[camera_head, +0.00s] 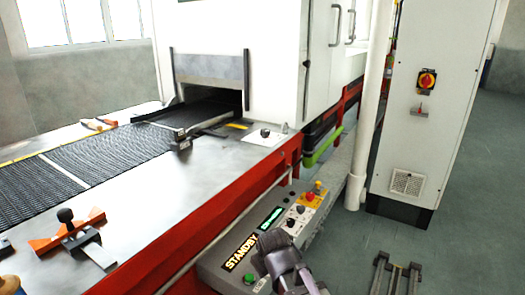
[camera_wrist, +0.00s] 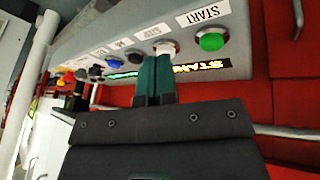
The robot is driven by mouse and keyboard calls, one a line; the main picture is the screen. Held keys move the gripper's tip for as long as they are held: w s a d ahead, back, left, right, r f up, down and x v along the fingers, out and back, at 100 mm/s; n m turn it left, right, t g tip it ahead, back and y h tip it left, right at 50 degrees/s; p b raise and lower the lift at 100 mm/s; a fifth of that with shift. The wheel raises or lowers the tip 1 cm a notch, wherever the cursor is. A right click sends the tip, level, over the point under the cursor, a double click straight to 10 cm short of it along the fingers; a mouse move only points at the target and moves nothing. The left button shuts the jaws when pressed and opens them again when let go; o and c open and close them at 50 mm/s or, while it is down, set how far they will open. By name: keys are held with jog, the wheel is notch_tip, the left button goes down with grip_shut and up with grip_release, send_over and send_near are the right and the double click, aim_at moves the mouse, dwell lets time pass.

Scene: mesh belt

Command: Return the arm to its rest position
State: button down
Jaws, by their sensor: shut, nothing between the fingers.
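My gripper (camera_wrist: 153,75) is shut and empty in the wrist view, its teal fingers together. They point at the control panel (camera_wrist: 105,62) and overlap its amber display and the area just below a white button (camera_wrist: 165,48). I cannot tell whether the fingertips touch the panel. A green button (camera_wrist: 212,42) by the START label is right of the fingers. In the head view, my dark wrist stands in front of the panel (camera_head: 212,268), whose display (camera_head: 241,252) reads STANDBY. The fingertips cannot be made out there.
The mesh belt (camera_head: 110,155) runs into the white oven's opening. A clamp-like fixture (camera_head: 82,240) sits on the metal table at left. A red frame (camera_head: 255,192) borders the table. A white pipe (camera_head: 372,110) and a grey cabinet (camera_head: 430,100) stand at right. Floor right of the panel is mostly clear.

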jog(key=s+d+f+m+g, duration=0.1)
jog(key=s+d+m+g, duration=0.3)
jog(key=d, duration=0.4)
jog(key=s+d+m+g, duration=0.1)
jog(key=s+d+m, duration=0.2)
jog(key=s+d, duration=0.4)
notch_tip(320, 180, up, 17)
jog(key=w+p, duration=0.1)
jog(key=p, duration=1.6)
jog(key=shift+d+f, duration=0.15)
jog(key=shift+f, duration=0.05)
jog(key=c, duration=1.8)
grip_release()
jog(key=shift+w, duration=0.1)
